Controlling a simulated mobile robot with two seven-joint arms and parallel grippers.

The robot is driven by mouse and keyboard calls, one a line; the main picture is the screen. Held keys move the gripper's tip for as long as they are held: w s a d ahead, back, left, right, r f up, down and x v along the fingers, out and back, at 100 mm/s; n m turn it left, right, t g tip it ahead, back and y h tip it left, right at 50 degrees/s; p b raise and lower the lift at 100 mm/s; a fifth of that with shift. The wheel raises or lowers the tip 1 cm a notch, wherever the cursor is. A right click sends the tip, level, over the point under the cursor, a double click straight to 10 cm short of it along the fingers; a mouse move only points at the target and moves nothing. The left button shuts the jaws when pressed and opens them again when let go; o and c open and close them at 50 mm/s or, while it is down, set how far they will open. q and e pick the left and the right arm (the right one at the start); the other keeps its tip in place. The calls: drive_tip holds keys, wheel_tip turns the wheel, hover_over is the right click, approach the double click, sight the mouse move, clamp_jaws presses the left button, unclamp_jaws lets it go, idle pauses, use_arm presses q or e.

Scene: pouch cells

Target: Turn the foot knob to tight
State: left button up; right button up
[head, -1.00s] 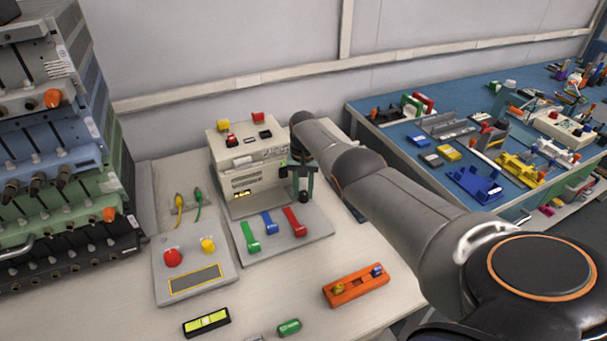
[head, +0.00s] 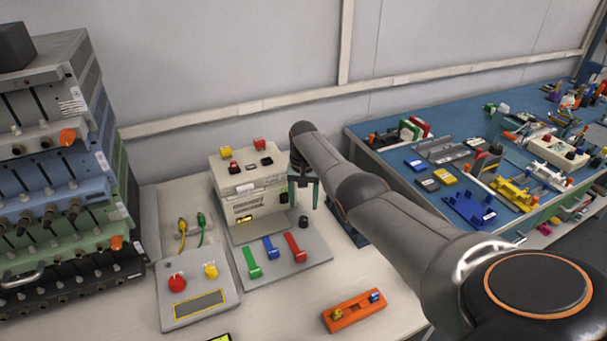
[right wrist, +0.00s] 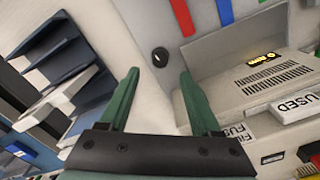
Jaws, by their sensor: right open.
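The foot knob (head: 304,222) is a small black round knob on the right part of the grey base plate, beside the beige tester. In the right wrist view the knob (right wrist: 160,57) lies just beyond and between the fingertips, with a small pale mark on its top. My right gripper (head: 304,207) has dark green fingers and points down above the knob, apart from it. It also shows in the right wrist view (right wrist: 160,72), open and empty, its fingers spread wider than the knob. My left gripper is out of view.
The beige tester (head: 250,196) stands close left of the gripper. Green, blue and red levers (head: 294,247) lie in front on the plate. A control box (head: 198,295) and an orange holder (head: 354,311) are nearer. A blue table (head: 400,168) stands at right.

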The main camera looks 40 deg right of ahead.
sight(304, 218)
wheel_tip(304, 218, up, 7)
drive_tip(key=p, duration=0.1)
drive_tip(key=shift+f, duration=0.1)
idle(0.6)
